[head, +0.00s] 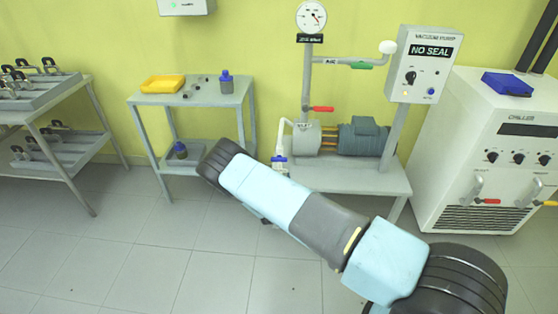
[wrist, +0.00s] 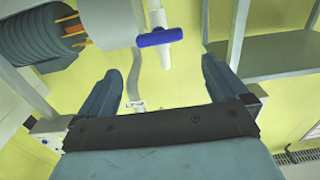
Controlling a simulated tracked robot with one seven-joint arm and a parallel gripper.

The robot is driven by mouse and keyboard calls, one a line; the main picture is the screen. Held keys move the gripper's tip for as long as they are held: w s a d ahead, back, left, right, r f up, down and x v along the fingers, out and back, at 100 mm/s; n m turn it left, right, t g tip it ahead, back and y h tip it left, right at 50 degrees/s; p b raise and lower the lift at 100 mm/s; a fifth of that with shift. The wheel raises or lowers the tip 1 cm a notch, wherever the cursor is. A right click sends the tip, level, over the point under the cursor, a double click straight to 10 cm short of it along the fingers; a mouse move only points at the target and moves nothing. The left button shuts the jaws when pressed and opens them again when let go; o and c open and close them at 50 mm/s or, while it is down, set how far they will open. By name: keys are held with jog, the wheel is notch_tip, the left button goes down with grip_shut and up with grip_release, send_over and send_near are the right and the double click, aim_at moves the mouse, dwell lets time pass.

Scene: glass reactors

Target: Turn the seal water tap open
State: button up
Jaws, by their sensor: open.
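A tap with a blue handle (wrist: 164,38) sits on a white pipe (wrist: 157,13) in the wrist view, near the top centre. The handle lies across the pipe. In the head view a small blue part (head: 279,159) shows at the pump's left, partly behind my arm. I cannot read a seal water label on it. My gripper (wrist: 160,85) is open and empty, its two fingers apart on either side of the view's middle. The handle appears beyond the fingertips, between them in the picture and not touching them.
The pump (head: 362,137) stands on a grey table, with a red-handled valve (head: 323,109) and a green-handled one (head: 362,66) above. The control box (head: 425,65) reads "NO SEAL". A small shelf table (head: 190,99) stands left, the chiller (head: 487,145) right.

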aim_at(279, 160)
jog(key=w, duration=1.3)
jog(key=shift+d, duration=0.25)
jog(key=shift+c, duration=0.2)
jog(key=c, duration=0.6)
jog(key=shift+c, duration=0.2)
